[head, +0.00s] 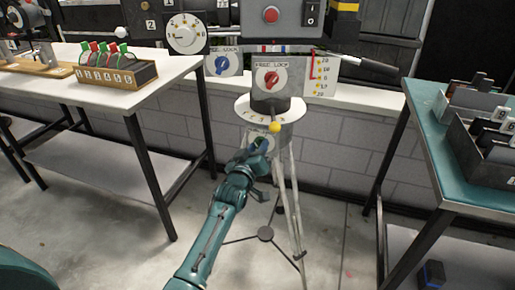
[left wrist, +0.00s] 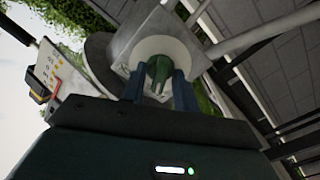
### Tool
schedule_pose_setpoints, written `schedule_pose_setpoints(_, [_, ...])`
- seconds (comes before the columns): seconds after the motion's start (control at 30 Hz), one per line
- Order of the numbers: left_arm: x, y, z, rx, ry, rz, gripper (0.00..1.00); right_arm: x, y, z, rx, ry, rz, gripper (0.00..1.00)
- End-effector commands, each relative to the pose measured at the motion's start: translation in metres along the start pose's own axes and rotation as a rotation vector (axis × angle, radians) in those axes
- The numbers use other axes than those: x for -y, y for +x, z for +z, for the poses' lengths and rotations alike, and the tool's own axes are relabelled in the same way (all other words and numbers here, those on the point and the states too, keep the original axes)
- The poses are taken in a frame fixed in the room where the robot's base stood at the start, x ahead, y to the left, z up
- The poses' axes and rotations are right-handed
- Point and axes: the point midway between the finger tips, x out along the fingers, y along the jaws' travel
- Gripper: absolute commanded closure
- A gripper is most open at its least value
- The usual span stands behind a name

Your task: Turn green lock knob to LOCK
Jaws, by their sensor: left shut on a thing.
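The green lock knob (left wrist: 160,74) sits in the middle of a round white dial (left wrist: 180,48) in the left wrist view. My left gripper (left wrist: 159,86) has its two blue fingers on either side of the knob and is shut on it. In the head view my left gripper (head: 257,150) reaches up to the lower part of the tripod head, and it hides most of the green knob and its dial. The dial's lettering cannot be read in either view. My right gripper is not in view.
The tripod (head: 295,215) stands on the floor. A white table (head: 125,98) is at left, and a teal table (head: 428,150) with dark boxes is at right.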

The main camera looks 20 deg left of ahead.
Motion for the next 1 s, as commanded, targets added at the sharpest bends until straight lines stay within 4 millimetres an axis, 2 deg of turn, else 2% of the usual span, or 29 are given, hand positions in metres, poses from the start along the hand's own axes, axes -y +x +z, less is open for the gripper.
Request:
schedule_pose_setpoints(0.1, [-0.0001, 0.0000, 0.0004, 0.001, 0.000, 0.000, 0.93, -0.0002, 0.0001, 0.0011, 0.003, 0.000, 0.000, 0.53])
schedule_pose_setpoints(0.47, [-0.0005, 0.0000, -0.0001, 0.002, 0.063, 0.000, 0.93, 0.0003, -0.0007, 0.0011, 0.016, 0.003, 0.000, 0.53])
schedule_pose_setpoints(0.67, [-0.0011, 0.0000, -0.0011, 0.002, 0.193, 0.000, 0.93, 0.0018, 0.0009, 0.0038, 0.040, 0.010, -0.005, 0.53])
schedule_pose_setpoints(1.0, [-0.0008, 0.0002, -0.0004, 0.002, 0.510, 0.000, 0.93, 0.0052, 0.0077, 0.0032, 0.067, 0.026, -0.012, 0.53])
